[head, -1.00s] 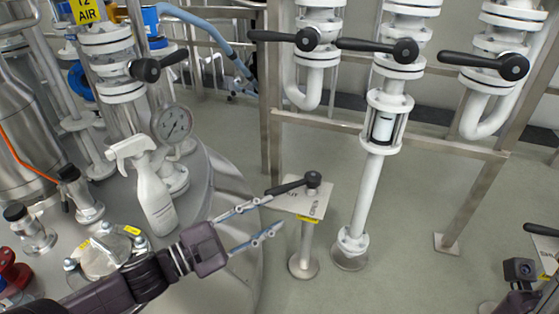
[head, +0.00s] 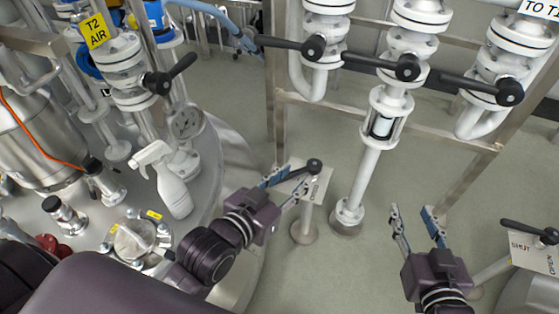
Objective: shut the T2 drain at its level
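A black lever (head: 314,166) sits on a short white post with a plate (head: 318,188), beside the steel tank. Its handle runs left, partly behind my fingers. My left gripper (head: 291,177) is open, its fingers around or just in front of this handle; I cannot tell whether they touch it. A second black lever (head: 530,232) stands at the right edge over a plate (head: 530,250) reading SHUT and OPEN. Neither lever shows a readable T2 drain label. My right gripper (head: 412,210) is open and empty, between the two levers.
Three black valve levers sit on white pipes at the back, including a middle one (head: 407,67). A sight glass (head: 382,126) is below it. A spray bottle (head: 165,180) and gauge (head: 186,123) stand on the tank at left. A T2 AIR label (head: 97,30) hangs above.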

